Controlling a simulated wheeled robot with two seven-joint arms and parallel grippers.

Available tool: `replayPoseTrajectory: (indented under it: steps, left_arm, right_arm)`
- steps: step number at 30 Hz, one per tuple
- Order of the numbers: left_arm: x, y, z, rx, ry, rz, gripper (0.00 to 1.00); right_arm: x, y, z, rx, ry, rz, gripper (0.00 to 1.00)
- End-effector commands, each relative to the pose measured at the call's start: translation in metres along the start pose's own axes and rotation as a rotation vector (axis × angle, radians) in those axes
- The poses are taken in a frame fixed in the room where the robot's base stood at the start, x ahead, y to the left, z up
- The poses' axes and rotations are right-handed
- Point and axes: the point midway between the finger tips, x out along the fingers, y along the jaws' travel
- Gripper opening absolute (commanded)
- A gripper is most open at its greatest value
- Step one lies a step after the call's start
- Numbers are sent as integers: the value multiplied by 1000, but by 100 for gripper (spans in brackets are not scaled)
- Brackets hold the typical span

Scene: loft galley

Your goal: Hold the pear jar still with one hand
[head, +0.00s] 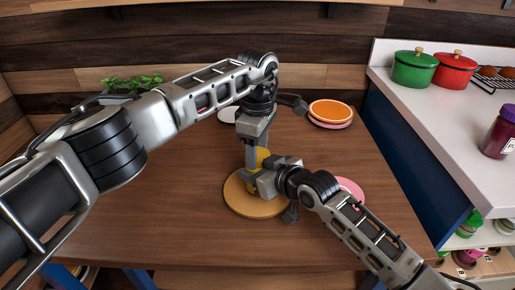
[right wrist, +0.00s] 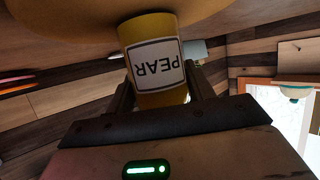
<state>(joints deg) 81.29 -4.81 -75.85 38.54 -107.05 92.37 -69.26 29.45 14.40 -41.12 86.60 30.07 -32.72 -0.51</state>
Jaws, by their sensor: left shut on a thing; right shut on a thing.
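The yellow pear jar (head: 263,154) stands upright on a round wooden board (head: 240,206), mostly hidden by my grippers in the head view. In the right wrist view the jar (right wrist: 147,33) appears upside down, with a white PEAR label. My right gripper (head: 256,181) reaches in from the right, low beside the board, and is shut on the jar's body. My left gripper (head: 251,168) comes down from above and is shut at the jar. Exactly which part of the jar it grips is hidden, and I cannot see a lid.
A pink plate (head: 350,190) lies right of the board. Orange and pink plates (head: 331,109) are stacked at the back right. A white plate (head: 228,115) is partly hidden behind my left arm. A counter on the right holds green (head: 413,69) and red (head: 454,71) pots and a purple jar (head: 499,135).

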Motion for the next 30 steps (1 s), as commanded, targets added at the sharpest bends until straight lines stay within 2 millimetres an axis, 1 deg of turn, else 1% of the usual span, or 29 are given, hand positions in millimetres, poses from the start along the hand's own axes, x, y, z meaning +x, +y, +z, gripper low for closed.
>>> replayPoseTrajectory:
  steps: [3, 6, 9, 15, 16, 17, 18, 26, 30]
  left_arm:
    - [0, 0, 0, -131, 0, 0, 24]
    - [0, 0, 0, -227, 0, 0, 24]
    - [0, 0, 0, -254, -1, 0, 24]
    - [0, 0, 0, -252, -1, 0, 24]
    - [0, 0, 0, -251, -1, 0, 59]
    - [0, 0, 0, -251, -1, 0, 68]
    - [0, 0, 0, -251, -1, 0, 73]
    - [-1, 0, 1, -250, -2, -1, 73]
    - [-12, 0, 1, -248, -3, -1, 73]
  right_arm:
    - [0, 0, 0, 1, 0, 0, 0]
    - [0, 0, 0, 1, 0, 0, 0]
    - [0, 0, 0, 1, 0, 0, 0]
    - [0, 0, 0, 1, 0, 0, 0]
    - [0, 0, 0, 1, 0, 0, 0]
    - [0, 0, 0, 1, 0, 0, 0]
    - [0, 0, 0, 1, 0, 0, 0]
    - [0, 0, 0, 1, 0, 1, 0]
    - [0, 0, 0, 1, -1, 1, 0]
